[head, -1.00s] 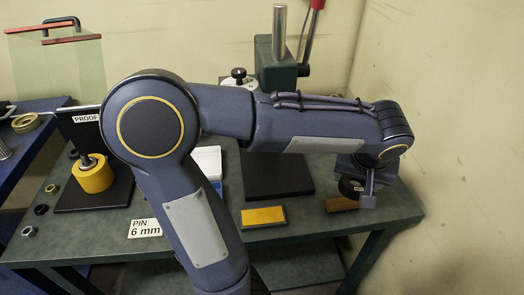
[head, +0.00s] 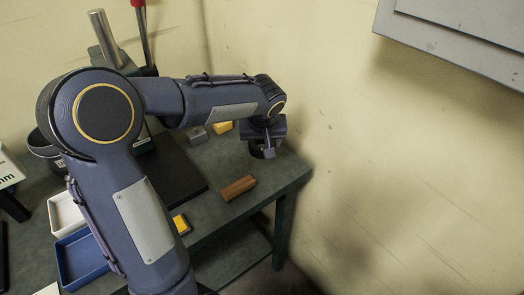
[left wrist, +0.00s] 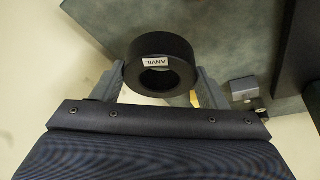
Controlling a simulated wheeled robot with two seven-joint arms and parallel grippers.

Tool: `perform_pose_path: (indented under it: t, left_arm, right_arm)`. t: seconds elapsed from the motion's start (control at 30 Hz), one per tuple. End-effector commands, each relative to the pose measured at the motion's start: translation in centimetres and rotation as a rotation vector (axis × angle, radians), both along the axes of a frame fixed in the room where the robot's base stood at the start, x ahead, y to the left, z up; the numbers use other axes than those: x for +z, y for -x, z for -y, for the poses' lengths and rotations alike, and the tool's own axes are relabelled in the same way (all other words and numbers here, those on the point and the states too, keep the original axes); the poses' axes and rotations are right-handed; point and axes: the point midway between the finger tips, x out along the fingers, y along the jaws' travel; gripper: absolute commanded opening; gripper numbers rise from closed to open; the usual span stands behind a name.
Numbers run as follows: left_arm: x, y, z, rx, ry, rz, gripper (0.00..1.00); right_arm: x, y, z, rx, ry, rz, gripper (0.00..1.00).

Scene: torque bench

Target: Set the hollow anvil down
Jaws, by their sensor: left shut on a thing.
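The hollow anvil (left wrist: 160,45) is a thick black ring with a white ANVIL label. In the left wrist view it sits between the two grey fingers of my left gripper (left wrist: 158,88), which is shut on it. In the head view my left gripper (head: 264,146) is over the right end of the green-grey bench (head: 222,215). There the anvil shows only as a small dark shape under the gripper, largely hidden. I cannot tell whether it touches the bench. My right gripper is not in view.
A brown block (head: 238,187) lies in front of the gripper. A grey block (head: 196,135) and a yellow block (head: 222,127) lie to its left. A black base plate (head: 180,175), a white tray (head: 66,212) and a blue tray (head: 80,257) are further left. A wall stands right.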

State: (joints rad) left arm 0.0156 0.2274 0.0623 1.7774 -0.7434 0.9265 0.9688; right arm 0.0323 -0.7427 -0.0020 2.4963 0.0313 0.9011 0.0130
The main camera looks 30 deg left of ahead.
Motion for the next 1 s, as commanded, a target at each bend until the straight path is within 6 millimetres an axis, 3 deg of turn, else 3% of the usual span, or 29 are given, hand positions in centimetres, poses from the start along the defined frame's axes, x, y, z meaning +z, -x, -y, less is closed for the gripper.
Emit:
perform_pose_path:
  t: [0.1, 0.27, 0.47, 0.73, 1.0]
  left_arm:
    - [-2.2, -1.5, -0.7, 0.001, 0.001, -0.004, 0.17]
    - [-3.8, -2.7, -1.3, 0.001, 0.0, 0.0, 0.17]
    - [-4.5, -3.3, -1.6, 0.0, 0.001, 0.001, 0.17]
    - [-7.9, -3.8, -1.8, -0.001, -0.001, -0.002, 0.17]
    - [-8.2, -3.8, -1.8, 0.0, 0.0, 0.001, 0.17]
  right_arm:
    - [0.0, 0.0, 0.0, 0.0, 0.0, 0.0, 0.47]
    - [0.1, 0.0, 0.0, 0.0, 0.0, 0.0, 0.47]
    - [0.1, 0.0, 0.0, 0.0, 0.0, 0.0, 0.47]
    - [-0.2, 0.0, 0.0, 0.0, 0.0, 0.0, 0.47]
    - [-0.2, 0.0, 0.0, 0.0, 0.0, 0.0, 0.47]
